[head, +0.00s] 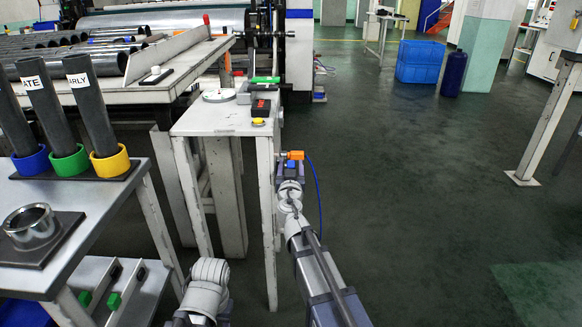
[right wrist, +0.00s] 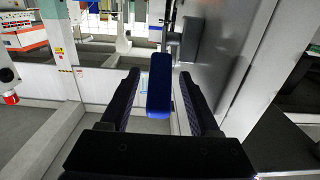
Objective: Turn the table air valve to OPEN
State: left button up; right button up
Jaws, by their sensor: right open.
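The table air valve shows in the head view as an orange fitting (head: 293,155) at the right side of the small white table (head: 215,122). A blue hose (head: 318,185) hangs from it. My right gripper (head: 290,170) is right at the valve. In the right wrist view a blue bar (right wrist: 158,95), which looks like the valve's lever, stands upright between the two dark fingers of my right gripper (right wrist: 159,74). The fingers are open, with gaps on both sides of the bar. The valve's markings cannot be read. My left gripper is not in view.
The small table carries a red-and-black box (head: 261,107), a yellow button (head: 259,122) and a white disc (head: 219,95). At left, a bench holds dark tubes in blue, green and yellow cups (head: 110,165) and a metal ring (head: 32,226).

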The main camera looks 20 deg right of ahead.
grip_shut()
dwell(0.4)
dwell(0.9)
